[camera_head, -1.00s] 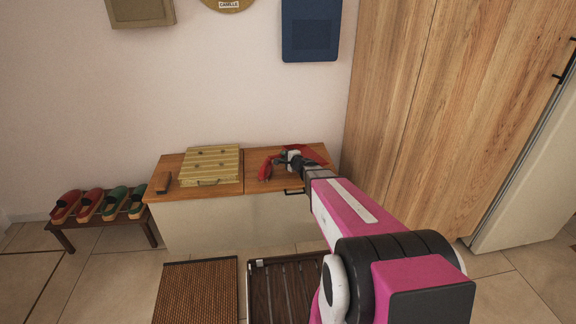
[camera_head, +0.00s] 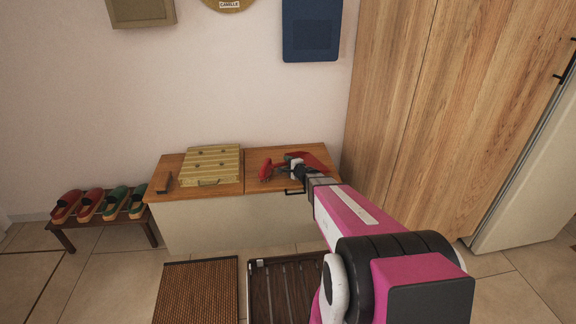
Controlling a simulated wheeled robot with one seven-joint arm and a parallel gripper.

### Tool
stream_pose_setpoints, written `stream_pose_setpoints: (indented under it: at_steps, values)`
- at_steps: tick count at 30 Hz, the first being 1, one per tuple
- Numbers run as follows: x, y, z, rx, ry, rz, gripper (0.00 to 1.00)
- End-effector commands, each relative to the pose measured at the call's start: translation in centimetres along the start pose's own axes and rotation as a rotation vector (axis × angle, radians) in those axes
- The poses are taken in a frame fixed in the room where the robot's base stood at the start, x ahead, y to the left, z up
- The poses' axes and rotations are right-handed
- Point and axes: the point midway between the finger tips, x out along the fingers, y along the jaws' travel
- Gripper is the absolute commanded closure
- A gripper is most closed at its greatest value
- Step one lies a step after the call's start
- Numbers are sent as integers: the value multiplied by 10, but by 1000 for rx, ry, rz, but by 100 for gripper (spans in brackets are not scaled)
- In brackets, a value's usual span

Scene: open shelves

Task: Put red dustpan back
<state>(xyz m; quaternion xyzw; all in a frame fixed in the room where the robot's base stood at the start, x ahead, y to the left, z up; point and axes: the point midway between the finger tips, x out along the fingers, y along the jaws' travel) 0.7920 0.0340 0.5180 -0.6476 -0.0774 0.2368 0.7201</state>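The red dustpan (camera_head: 318,160) is at the right half of the wooden top of the low cabinet, partly hidden behind my gripper. My gripper (camera_head: 281,167) is over this same half of the top, at the end of my pink arm. A smaller red part shows at the gripper's left end; I cannot tell whether it belongs to the dustpan or to the gripper. The fingers are too small and too mixed with the red shapes to tell whether they are open or shut, or whether they touch the dustpan.
The low cabinet (camera_head: 215,222) also bears a striped yellow case (camera_head: 211,164) and a small brown block (camera_head: 164,182). A tall wooden wardrobe (camera_head: 400,110) stands close on the right. A shoe bench (camera_head: 100,222) is at left; a woven mat (camera_head: 200,292) and slatted tray (camera_head: 252,285) lie in front.

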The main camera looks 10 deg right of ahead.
Motion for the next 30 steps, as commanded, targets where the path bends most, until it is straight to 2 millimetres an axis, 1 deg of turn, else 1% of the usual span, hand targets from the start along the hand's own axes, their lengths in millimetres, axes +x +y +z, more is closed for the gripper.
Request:
stream_pose_setpoints:
  at_steps: [10, 14, 17, 20, 27, 30]
  values:
    - [-1, -2, 0, 0, 0, 0, 51]
    - [-10, -2, 0, 0, 1, 1, 51]
    - [-23, -2, 1, 0, 2, 1, 51]
    - [-40, -2, 2, 0, 1, 1, 51]
    - [-89, -3, 2, 1, 2, 0, 51]
    - [-106, -2, 2, 0, 2, 1, 51]
